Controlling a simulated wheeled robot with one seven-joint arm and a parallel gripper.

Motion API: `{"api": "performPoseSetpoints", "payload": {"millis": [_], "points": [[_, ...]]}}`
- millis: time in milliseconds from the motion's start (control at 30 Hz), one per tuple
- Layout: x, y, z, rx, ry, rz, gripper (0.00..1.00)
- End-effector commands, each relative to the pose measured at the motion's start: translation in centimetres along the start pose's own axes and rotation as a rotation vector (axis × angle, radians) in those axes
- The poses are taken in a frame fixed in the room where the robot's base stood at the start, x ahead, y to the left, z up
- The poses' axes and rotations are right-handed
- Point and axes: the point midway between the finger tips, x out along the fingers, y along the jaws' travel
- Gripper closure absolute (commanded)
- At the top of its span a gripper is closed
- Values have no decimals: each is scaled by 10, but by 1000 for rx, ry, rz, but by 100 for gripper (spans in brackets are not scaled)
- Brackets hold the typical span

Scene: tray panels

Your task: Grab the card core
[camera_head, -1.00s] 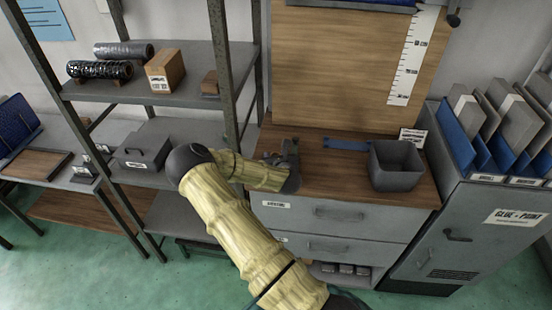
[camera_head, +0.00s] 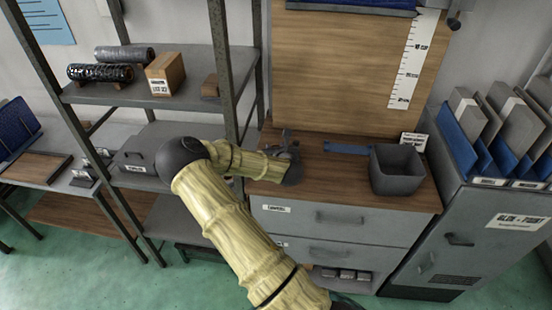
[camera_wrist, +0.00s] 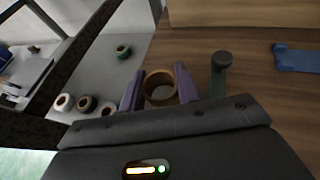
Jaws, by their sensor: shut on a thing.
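The card core (camera_wrist: 159,73), a short brown cardboard ring, sits between the two purple fingers of my gripper (camera_wrist: 159,88) in the wrist view. The fingers touch it on its left and right sides, and its open end faces the camera. My gripper is shut on it over the wooden worktop (camera_wrist: 250,90). I cannot tell whether the core is clear of the worktop. In the head view my gripper (camera_head: 286,148) is at the left end of the worktop, and the core cannot be made out there.
A dark post with a round knob (camera_wrist: 220,75) stands close right of my gripper. A blue flat piece (camera_head: 347,149) and a grey open bin (camera_head: 397,184) are farther right on the worktop. A metal rack (camera_head: 150,88) stands left; several rolls (camera_wrist: 82,102) lie on a grey shelf.

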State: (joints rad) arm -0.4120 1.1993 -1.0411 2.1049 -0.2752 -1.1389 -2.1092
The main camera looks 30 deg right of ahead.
Motion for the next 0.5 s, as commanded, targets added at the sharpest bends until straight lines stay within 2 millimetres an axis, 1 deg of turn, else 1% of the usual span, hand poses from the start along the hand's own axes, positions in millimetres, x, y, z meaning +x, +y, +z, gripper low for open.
{"api": "performPoseSetpoints", "payload": {"millis": [33,200,333,500], "points": [[-3,2,10,1,-4,3,89],[-14,1,34,1,-2,1,89],[-17,0,42,1,0,0,89],[-18,0,43,0,1,0,89]]}}
